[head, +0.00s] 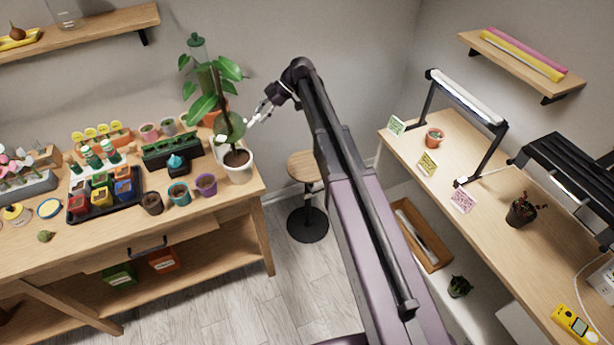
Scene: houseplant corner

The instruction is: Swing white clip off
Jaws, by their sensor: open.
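A tall leafy plant (229,126) stands in a white pot (238,166) at the right end of the wooden bench, its stem rising along a dark support. A small white piece (221,139), which looks like the white clip, sits at the stem beside a large low leaf. It is tiny here, and I cannot tell how it grips the stem. My gripper (254,117) reaches in from the right at about the same height, with its light fingers open and pointing toward the plant. The fingertips look just right of the stem; I cannot tell whether they touch anything.
Another potted plant (215,103) stands close behind. Small pots, including a purple one (206,185), crowd the bench left of the white pot. A round stool (306,166) stands right of the bench. A second table (483,219) with lamps is at the right.

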